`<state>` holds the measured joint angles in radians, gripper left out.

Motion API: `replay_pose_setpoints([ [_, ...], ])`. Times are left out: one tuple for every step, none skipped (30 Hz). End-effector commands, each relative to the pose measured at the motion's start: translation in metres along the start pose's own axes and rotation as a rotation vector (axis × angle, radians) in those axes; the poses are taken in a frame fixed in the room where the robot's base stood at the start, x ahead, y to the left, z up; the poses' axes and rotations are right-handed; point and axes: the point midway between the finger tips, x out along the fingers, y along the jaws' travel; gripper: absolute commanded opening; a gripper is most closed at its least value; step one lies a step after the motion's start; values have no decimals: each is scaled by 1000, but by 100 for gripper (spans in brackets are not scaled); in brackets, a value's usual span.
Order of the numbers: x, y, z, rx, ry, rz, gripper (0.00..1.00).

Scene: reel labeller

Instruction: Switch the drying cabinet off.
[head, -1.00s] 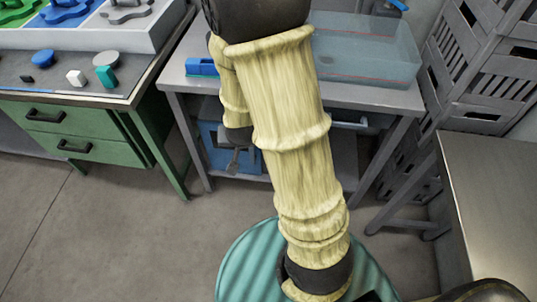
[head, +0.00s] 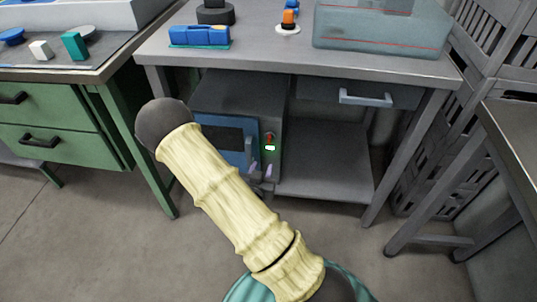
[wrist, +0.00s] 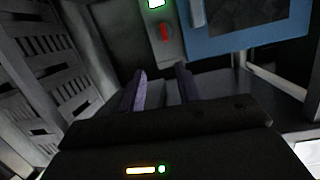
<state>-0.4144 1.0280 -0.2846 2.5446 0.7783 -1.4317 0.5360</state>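The drying cabinet (head: 240,92) is a dark grey box with a blue-framed door (head: 211,132), under the grey bench. On its right front strip are a small red switch (head: 269,138) and a bright lit panel (head: 269,148) below it. The wrist view, which looks upside down, shows the red switch (wrist: 164,32) and the green-white lit panel (wrist: 155,4) beyond my fingers. My gripper (head: 261,170) is just below and in front of that strip. In the wrist view my gripper (wrist: 161,73) has its fingers apart, with nothing between them.
The grey bench (head: 300,58) overhangs the cabinet, with a drawer (head: 365,97) and an open shelf (head: 325,165) to the right. A green drawer unit (head: 50,125) stands left. Slatted crates (head: 490,60) and a metal table (head: 515,130) are on the right.

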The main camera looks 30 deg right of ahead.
Motion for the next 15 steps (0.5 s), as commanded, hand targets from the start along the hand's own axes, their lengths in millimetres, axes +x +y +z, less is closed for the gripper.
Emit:
replay_pose_setpoints([
  [5,2,26,-19,45,-11,34],
  [5,3,30,-28,75,-17,34],
  [6,4,35,-37,112,-27,34],
  [6,4,38,-44,137,-34,34],
  [6,3,40,-50,159,-42,34],
  [5,3,42,-57,184,-49,34],
  [5,3,43,-60,200,-55,34],
  [5,3,44,-64,211,-60,34],
  [4,3,43,-67,223,-64,34],
  [4,2,43,-68,229,-67,34],
  [3,2,42,-69,232,-68,34],
  [3,2,41,-69,234,-68,34],
  [3,2,40,-69,235,-68,34],
  [3,2,40,-69,234,-68,34],
  [3,2,40,-69,234,-68,34],
])
